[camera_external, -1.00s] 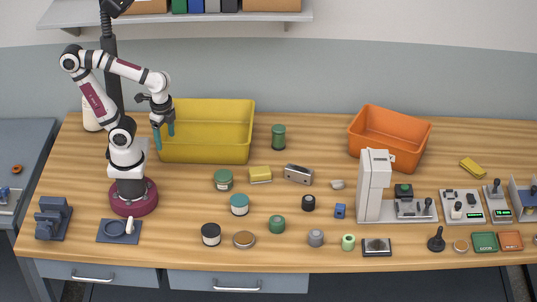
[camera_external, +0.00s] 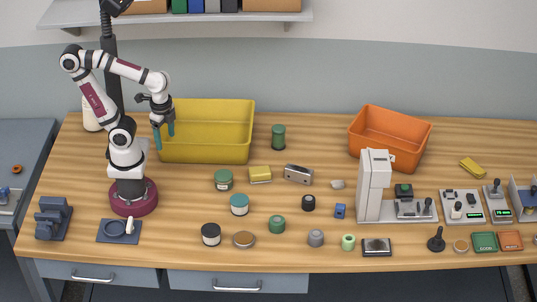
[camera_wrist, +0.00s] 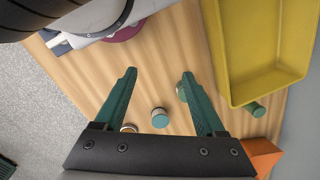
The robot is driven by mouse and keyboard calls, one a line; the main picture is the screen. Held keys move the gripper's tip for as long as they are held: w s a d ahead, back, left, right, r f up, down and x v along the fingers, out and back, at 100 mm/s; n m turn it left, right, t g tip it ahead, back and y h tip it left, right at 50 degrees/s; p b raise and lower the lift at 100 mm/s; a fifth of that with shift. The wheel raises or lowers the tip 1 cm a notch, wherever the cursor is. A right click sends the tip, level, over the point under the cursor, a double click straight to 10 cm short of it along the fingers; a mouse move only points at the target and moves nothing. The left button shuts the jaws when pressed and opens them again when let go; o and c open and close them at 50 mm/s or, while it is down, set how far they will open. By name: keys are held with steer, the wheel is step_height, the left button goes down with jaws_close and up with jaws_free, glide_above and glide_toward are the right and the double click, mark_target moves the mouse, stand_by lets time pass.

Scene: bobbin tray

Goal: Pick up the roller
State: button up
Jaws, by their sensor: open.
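My gripper (camera_external: 164,132) is open and empty, with teal fingers pointing down at the left end of the yellow bin. In the wrist view the two fingers (camera_wrist: 158,74) are spread wide with nothing between their tips. No object is plainly marked as the roller. A tall dark green cylinder (camera_external: 278,136) stands upright on the table just right of the yellow bin, apart from my gripper; it also shows in the wrist view (camera_wrist: 254,108). Smaller round pieces stand near the front: a green one (camera_external: 277,225), a grey one (camera_external: 315,238) and a light green one (camera_external: 348,242).
The yellow bin (camera_external: 205,155) is empty beside my gripper. An orange bin (camera_external: 385,155) stands at back right. Bare wood lies left of the jars.

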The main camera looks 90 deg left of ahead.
steer(key=o, duration=0.4)
steer(key=w+d+r+m, duration=0.2)
steer(key=w, duration=0.5)
steer(key=w+d+r+m, duration=0.1)
steer(key=w+m, duration=0.1)
steer(key=w, duration=0.5)
steer(key=m+h, duration=0.2)
steer(key=m, duration=0.5)
glide_above(277, 219)
step_height(277, 219, down, 9)
step_height(277, 219, down, 15)
steer(key=shift+d+f, duration=0.1)
